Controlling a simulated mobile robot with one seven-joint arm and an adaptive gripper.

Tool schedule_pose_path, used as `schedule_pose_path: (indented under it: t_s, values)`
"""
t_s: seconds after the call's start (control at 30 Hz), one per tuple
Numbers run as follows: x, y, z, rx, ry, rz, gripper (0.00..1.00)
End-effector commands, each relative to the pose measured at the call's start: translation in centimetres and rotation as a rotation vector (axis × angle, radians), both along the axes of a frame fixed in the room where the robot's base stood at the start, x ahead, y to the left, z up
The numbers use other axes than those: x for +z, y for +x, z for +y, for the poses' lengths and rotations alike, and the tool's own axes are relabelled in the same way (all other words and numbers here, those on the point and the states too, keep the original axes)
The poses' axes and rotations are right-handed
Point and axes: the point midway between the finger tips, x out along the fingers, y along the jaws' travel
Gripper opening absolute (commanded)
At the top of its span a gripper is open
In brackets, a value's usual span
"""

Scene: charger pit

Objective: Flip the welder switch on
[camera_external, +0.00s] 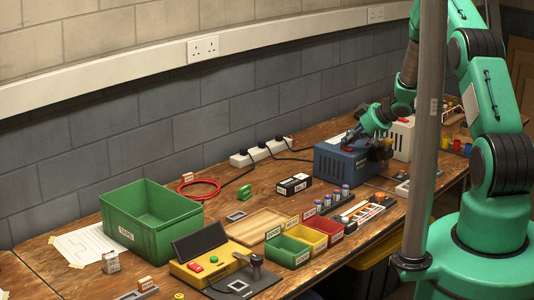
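A blue box-shaped unit (330,163) with vent slots, which looks like the welder, stands on the bench toward the back right. My green arm reaches down over it from the right. My gripper (380,150) is dark and small in this view, at the unit's right end, close to or touching it; I cannot tell which. Whether its fingers are open or shut does not show. The switch cannot be made out; the arm and gripper cover part of the unit's top and right end.
A pale box (400,143) stands just right of the blue unit. A power strip (262,152) with plugs and cables lies by the wall. A green crate (150,241), yellow control box (205,270) and small coloured bins (287,258) fill the left and middle. A grey post (426,130) blocks part of the view.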

Motion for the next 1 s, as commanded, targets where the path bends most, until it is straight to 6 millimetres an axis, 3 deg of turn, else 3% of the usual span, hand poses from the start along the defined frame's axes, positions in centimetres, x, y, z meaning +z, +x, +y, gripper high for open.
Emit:
schedule_pose_path:
  t_s: [1.0]
  values:
    - [-0.18, 0.11, 0.4, 0.002, -0.09, 0.091, 0.0]
